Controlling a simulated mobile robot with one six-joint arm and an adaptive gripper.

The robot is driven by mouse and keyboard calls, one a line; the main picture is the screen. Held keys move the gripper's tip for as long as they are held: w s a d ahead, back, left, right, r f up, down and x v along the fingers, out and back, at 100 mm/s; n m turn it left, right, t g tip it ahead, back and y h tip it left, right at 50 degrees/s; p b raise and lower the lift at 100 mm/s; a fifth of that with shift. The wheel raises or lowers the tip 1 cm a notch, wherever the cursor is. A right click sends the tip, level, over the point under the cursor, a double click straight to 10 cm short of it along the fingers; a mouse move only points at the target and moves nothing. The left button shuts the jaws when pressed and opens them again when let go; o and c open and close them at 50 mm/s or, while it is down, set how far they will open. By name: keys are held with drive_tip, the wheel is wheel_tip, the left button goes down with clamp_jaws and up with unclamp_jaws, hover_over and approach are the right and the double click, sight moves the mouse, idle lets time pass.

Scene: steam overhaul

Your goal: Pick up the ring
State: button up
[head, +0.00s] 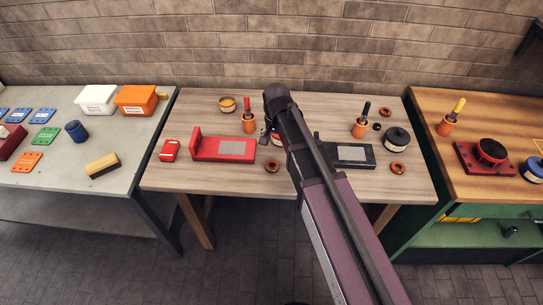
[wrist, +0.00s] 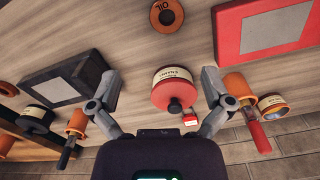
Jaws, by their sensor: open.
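Several orange-brown rings lie flat on the wooden table. One (head: 272,166) is in front of the red fixture's right end; in the wrist view a ring marked "OIL" (wrist: 167,18) lies at the top, beyond my fingertips. Another ring (head: 398,168) is at the front right, and one (head: 385,113) at the back right. My gripper (wrist: 158,76) is open with its fingers spread wide. A red tin (wrist: 173,88) with a cream label and dark knob shows between the fingers; I cannot tell whether anything touches it. In the head view my arm hides most of the gripper.
A red fixture (head: 206,148) and a black fixture (head: 367,163) with grey plates stand on either side of my arm. Orange cups with handled tools (head: 249,123) (head: 359,128), a black tin (head: 397,137) and a red box (head: 170,150) stand around. Neighbouring benches adjoin both sides.

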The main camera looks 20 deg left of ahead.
drive_tip(key=shift+w+a+r, duration=0.15)
drive_tip(key=shift+a+r, duration=0.1)
drive_tip(key=shift+a, duration=0.25)
drive_tip(key=shift+f, duration=0.15)
drive_tip(key=b, duration=0.9)
hover_over(272, 168)
wheel_tip(272, 168, down, 8)
drive_tip(key=shift+w+f, duration=0.15)
drive_tip(key=shift+f, duration=0.05)
drive_tip(key=shift+f+b, duration=2.4)
drive_tip(key=shift+f, duration=0.2)
drive_tip(key=c, duration=1.2)
drive_tip(key=shift+c, duration=0.2)
